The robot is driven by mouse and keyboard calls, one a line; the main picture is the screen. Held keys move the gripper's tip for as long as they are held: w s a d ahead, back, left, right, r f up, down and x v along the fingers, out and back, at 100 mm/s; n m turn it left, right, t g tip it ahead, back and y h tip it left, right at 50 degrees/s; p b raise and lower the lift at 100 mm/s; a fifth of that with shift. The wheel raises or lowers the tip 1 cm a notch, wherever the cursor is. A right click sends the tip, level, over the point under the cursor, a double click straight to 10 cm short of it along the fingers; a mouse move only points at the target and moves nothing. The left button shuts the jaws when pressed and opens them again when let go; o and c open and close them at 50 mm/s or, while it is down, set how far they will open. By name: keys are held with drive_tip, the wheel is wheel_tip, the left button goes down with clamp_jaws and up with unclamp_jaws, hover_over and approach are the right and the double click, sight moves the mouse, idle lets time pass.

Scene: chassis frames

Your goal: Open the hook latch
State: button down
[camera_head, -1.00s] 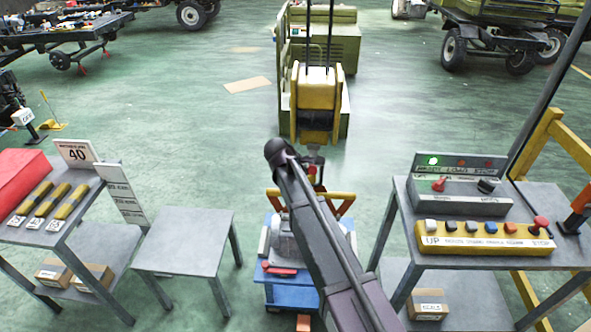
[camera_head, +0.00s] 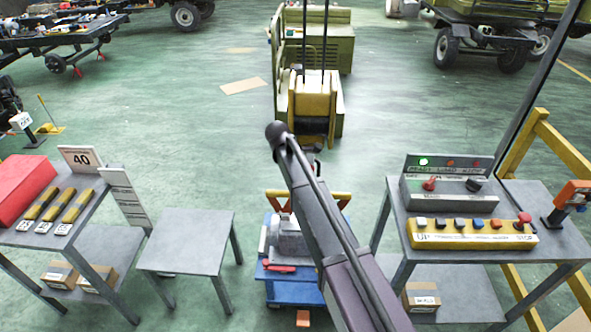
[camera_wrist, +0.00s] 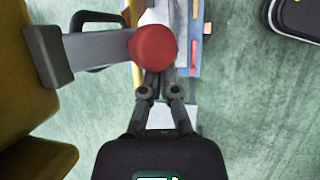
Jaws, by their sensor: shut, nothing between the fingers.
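The yellow hook block (camera_head: 313,97) hangs on two dark cables in the middle of the head view. My arm hides most of what is below it, so the hook and latch cannot be made out there. In the wrist view a round red knob (camera_wrist: 153,48) sits at the end of a grey bar (camera_wrist: 92,50), beside a yellow body (camera_wrist: 18,75) at the left. My gripper (camera_wrist: 158,76) is shut and empty. Its fingertips lie right at the knob's lower edge in the picture; whether they touch it I cannot tell.
A blue cart (camera_head: 290,292) with a grey load stands below the block. A bare grey table (camera_head: 185,242) is at the left, near a red case (camera_head: 22,190). A yellow button panel (camera_head: 470,233) lies on the right table. Green floor behind is largely clear.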

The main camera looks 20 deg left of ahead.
wheel_tip(320, 180, up, 7)
drive_tip(key=p, duration=0.6)
drive_tip(key=shift+w+p, duration=0.3)
drive_tip(key=shift+w, duration=0.1)
idle(0.4)
drive_tip(key=shift+f, duration=0.15)
drive_tip(key=shift+s+a+f+b, duration=0.75)
drive_tip(key=shift+s+f+b, duration=0.65)
drive_tip(key=shift+b, duration=0.1)
drive_tip(key=w+a+r+p, duration=0.5)
drive_tip(key=r+p, duration=0.2)
drive_tip(key=shift+a, duration=0.15)
